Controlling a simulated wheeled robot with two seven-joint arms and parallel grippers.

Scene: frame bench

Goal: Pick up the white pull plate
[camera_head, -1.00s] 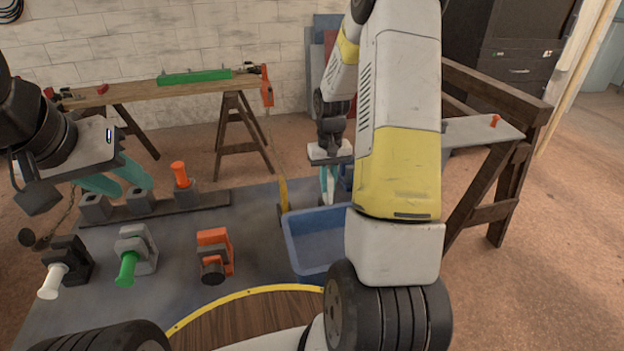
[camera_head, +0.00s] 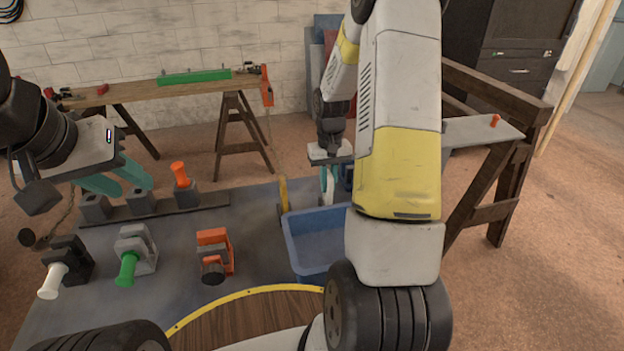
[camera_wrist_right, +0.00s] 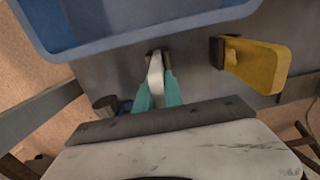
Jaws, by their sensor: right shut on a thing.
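The white pull plate (camera_wrist_right: 155,74) stands between the teal fingers of my right gripper (camera_wrist_right: 158,90) in the right wrist view. The fingers are shut on it, and its far end meets a small dark mount. In the head view my right gripper (camera_head: 327,185) points down behind the blue bin, and the plate is mostly hidden there. My left gripper (camera_head: 120,183) is open and empty, with its teal fingers apart above the grey sockets at the left.
A blue bin (camera_head: 291,245) stands close to my right gripper. A yellow plate (camera_wrist_right: 262,66) on a dark mount is beside it. An orange peg (camera_head: 180,174) stands in a socket.

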